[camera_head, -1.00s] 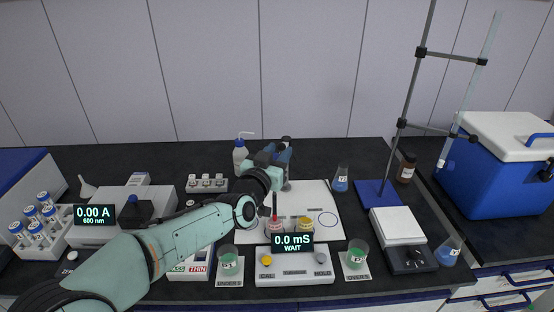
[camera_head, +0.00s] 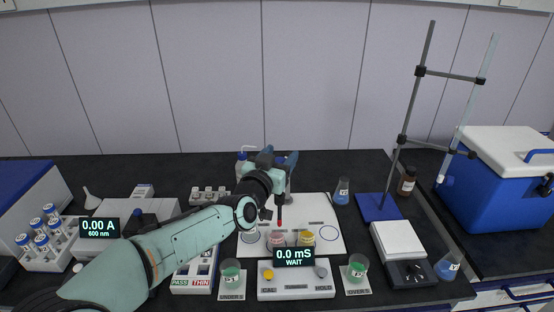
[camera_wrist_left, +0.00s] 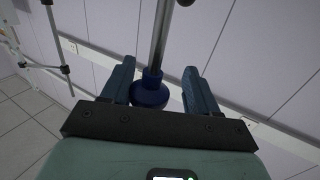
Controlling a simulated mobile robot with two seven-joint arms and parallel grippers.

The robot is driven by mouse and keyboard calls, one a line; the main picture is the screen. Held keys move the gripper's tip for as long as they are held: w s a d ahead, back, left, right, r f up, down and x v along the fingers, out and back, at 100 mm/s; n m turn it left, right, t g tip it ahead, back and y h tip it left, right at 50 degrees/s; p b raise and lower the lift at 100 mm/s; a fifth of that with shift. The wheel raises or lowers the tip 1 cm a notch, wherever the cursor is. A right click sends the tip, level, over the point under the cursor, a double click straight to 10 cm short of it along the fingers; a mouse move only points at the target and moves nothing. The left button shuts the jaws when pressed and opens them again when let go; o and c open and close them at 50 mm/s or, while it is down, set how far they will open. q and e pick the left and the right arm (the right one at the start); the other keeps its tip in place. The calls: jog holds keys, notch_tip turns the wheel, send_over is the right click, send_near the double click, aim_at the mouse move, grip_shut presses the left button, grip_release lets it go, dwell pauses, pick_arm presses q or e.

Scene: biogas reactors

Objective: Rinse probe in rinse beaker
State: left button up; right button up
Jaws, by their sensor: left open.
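My left gripper (camera_head: 279,162) is open above the back of the white mat (camera_head: 327,247). Between its two blue fingers in the left wrist view (camera_wrist_left: 160,85) is a dark blue bulb (camera_wrist_left: 150,92) with a thin metal rod. I cannot tell whether the fingers touch it. I take bulb and rod to be part of the probe. Below the gripper a thin dark rod with a red tip (camera_head: 279,220) hangs upright, its tip just above or behind a pink-filled beaker (camera_head: 276,239). I cannot make out which vessel is the rinse beaker. My right gripper is not in view.
A yellow-filled beaker (camera_head: 306,238) stands beside the pink one. The meter (camera_head: 295,293) in front reads 0.0 mS, WAIT. Green-filled beakers flank it (camera_head: 231,273) (camera_head: 357,267). A blue flask (camera_head: 342,190) and a retort stand (camera_head: 378,207) are to the right.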

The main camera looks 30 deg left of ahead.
pick_arm(q)
jog(key=s+d+b, duration=0.1)
jog(key=s+b, duration=0.1)
jog(key=s, duration=1.1)
jog(key=shift+s+d+b, duration=0.2)
jog(key=shift+b, duration=0.2)
jog(key=shift+c, duration=0.3)
